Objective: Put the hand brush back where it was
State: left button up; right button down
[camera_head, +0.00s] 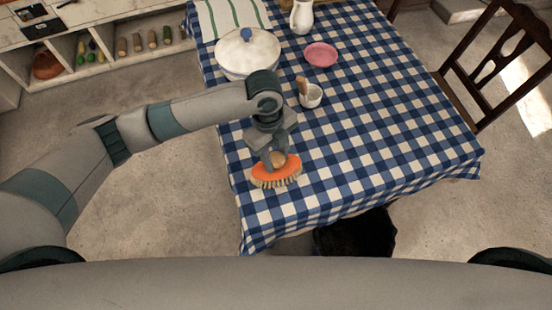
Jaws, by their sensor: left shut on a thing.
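The hand brush (275,173) has an orange back and pale bristles that point down. It is at the near left part of the table with the blue and white checked cloth (390,120). My left gripper (278,160) comes down from above and is shut on the brush, its fingers at the middle of the orange back. I cannot tell whether the bristles touch the cloth. My right gripper is not in view.
A dark wooden chair (505,60) is at the right. The near right cloth is clear.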

pick_arm(q)
jog(key=shift+f+p, duration=0.35)
jog(key=shift+f, duration=0.8)
jog(key=shift+f, duration=0.1)
jog(key=o, duration=0.9)
jog(key=shift+o, duration=0.2)
jog(key=shift+r, duration=0.2)
jog(key=r+b, duration=0.1)
jog(key=r, duration=0.2)
jog(key=w+r+b, duration=0.1)
jog(key=r, duration=0.3)
jog(key=a+r+b, duration=0.1)
jog(key=r, duration=0.2)
jog(key=shift+w+r+b, duration=0.15)
jog(key=shift+r+b, duration=0.1)
jog(key=shift+b, duration=0.1)
jog(key=shift+a+r, duration=0.1)
jog(key=shift+r, duration=0.5)
